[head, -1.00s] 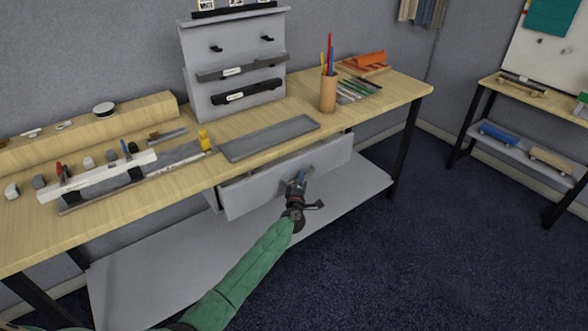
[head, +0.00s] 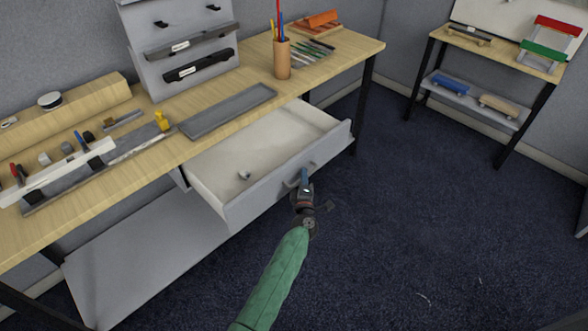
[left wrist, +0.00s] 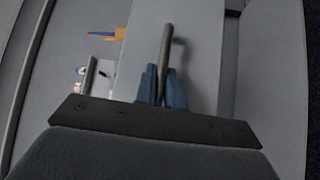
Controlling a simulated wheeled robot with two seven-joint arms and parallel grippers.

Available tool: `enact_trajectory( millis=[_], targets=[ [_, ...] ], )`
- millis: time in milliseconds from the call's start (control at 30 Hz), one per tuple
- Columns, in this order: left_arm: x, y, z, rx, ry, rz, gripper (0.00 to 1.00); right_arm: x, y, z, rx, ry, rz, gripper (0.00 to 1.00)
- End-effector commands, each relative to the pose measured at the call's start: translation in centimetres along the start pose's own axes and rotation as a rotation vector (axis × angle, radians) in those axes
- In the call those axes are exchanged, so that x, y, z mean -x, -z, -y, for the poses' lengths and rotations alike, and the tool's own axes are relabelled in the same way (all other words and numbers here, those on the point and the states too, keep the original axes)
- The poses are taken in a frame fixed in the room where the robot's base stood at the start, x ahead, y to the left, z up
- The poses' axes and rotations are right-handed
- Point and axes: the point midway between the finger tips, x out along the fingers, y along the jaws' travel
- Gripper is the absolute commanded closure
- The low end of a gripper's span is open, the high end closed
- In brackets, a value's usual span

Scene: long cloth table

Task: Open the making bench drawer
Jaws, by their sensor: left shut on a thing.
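The making bench drawer (head: 262,145) is grey-fronted and pulled well out from under the wooden bench top (head: 352,52). Its pale inside shows, with a small grey object (head: 244,176) lying near the front left. My left gripper (head: 304,178) is at the drawer front, with its blue fingers shut on the drawer handle (head: 294,182). In the left wrist view the fingers (left wrist: 162,86) close on both sides of the handle bar (left wrist: 167,50). My right gripper is in neither view.
A grey tray (head: 228,111), a pencil cup (head: 282,58) and a tool rail (head: 60,168) stand on the bench. A grey lower shelf (head: 130,265) lies beneath. A second table (head: 500,50) stands at the right. The dark carpet (head: 430,230) in front is clear.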

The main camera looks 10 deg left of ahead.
Motion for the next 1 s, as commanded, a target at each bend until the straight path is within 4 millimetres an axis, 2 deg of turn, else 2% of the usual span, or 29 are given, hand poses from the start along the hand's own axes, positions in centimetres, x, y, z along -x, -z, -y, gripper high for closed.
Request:
enact_trajectory(
  millis=[200, 600, 633, 667, 1000],
  targets=[
    [0.96, -0.92, -0.12, 0.0, 0.002, 0.0, 1.0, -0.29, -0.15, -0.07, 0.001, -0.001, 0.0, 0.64],
    [1.1, -1.05, -0.13, -0.001, 0.002, 0.001, 1.0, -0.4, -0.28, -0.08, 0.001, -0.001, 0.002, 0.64],
    [1.09, -1.05, -0.13, -0.001, 0.002, 0.001, 0.83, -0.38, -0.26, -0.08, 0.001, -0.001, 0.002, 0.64],
    [1.09, -1.05, -0.14, -0.001, 0.002, 0.001, 0.8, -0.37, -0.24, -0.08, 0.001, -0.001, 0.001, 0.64],
    [1.38, -1.07, -0.12, 0.0, 0.001, 0.001, 0.8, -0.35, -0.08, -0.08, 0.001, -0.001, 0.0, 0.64]
  ],
)
